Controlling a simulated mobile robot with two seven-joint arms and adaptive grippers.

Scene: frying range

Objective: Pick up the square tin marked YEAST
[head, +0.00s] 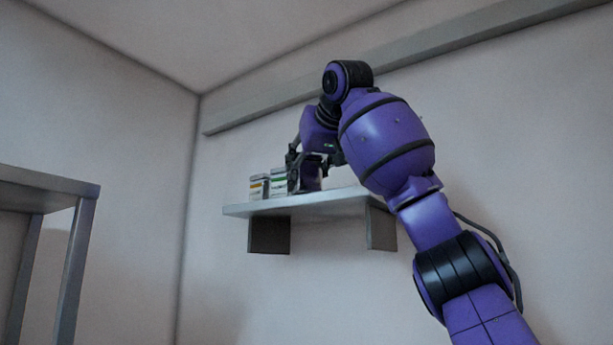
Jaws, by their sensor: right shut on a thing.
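My right gripper (316,160) reaches down over the wall shelf (300,206) and is shut on a dark, purplish square tin (308,179). Its fingers cover part of the tin, and no lettering on it can be read. The tin is upright at shelf level; I cannot tell whether its base touches the shelf. Left of it stand a light tin with a green band (278,183) and a light tin with an orange band (259,188). Their lettering is too small to read, so I cannot tell which tin is marked YEAST. My left gripper is not in view.
The shelf rests on two dark brackets (269,235) against a plain wall. Its right part looks bare beside my arm. A long grey rail (260,118) runs along the wall above. A metal frame (72,250) stands at the left.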

